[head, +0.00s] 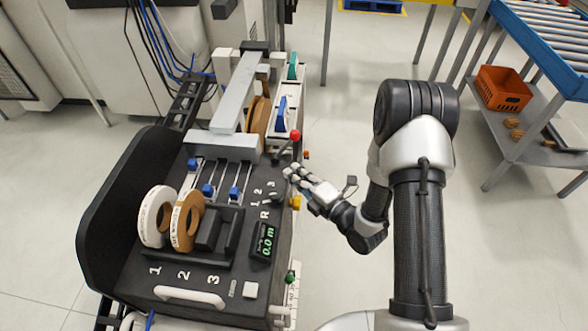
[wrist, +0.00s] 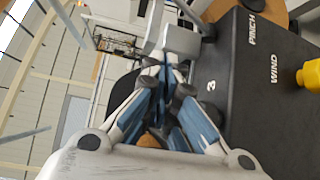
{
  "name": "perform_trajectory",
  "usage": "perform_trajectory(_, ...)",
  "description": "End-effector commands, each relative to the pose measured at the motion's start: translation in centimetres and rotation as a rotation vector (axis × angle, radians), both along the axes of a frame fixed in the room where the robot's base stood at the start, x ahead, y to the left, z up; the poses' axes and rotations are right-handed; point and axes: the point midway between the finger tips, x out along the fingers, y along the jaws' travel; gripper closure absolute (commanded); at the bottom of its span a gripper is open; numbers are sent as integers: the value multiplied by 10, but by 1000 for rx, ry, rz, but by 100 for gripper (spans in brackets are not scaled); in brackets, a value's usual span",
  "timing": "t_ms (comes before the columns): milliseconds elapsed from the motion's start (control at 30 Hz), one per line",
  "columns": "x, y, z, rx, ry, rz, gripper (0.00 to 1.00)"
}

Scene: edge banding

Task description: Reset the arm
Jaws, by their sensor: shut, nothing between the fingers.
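My arm reaches from the right side of the head view toward the right edge of the black machine (head: 225,285). My gripper (head: 289,172) is near that edge, beside the dial numbers and below the red-knobbed lever (head: 295,135). In the wrist view my gripper (wrist: 167,65) has its blue-padded fingers together, with nothing held between them. I cannot tell whether the fingertips touch the machine. A yellow knob (head: 295,202) is close below the gripper, and it also shows at the right of the wrist view (wrist: 309,75).
A white roll (head: 153,222) and a brown roll (head: 187,220) stand in slots 1 and 2. The display (head: 265,243) reads 0.0 m. A shelf at right holds an orange crate (head: 503,88).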

Motion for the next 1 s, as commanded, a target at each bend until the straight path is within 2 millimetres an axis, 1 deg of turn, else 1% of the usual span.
perform_trajectory(333,1,0,1,0,2,-1,100)
perform_trajectory(467,11,-4,10,-17,45,-21,100)
perform_trajectory(567,26,-14,27,-38,136,-72,100)
perform_trajectory(633,35,-26,43,-43,224,-138,100)
perform_trajectory(700,41,-41,60,-32,317,-223,100)
perform_trajectory(767,41,-56,76,-12,396,-306,100)
perform_trajectory(867,34,-81,104,48,518,-456,100)
perform_trajectory(967,15,-104,132,141,633,-616,100)
perform_trajectory(1000,5,-112,143,186,677,-681,100)
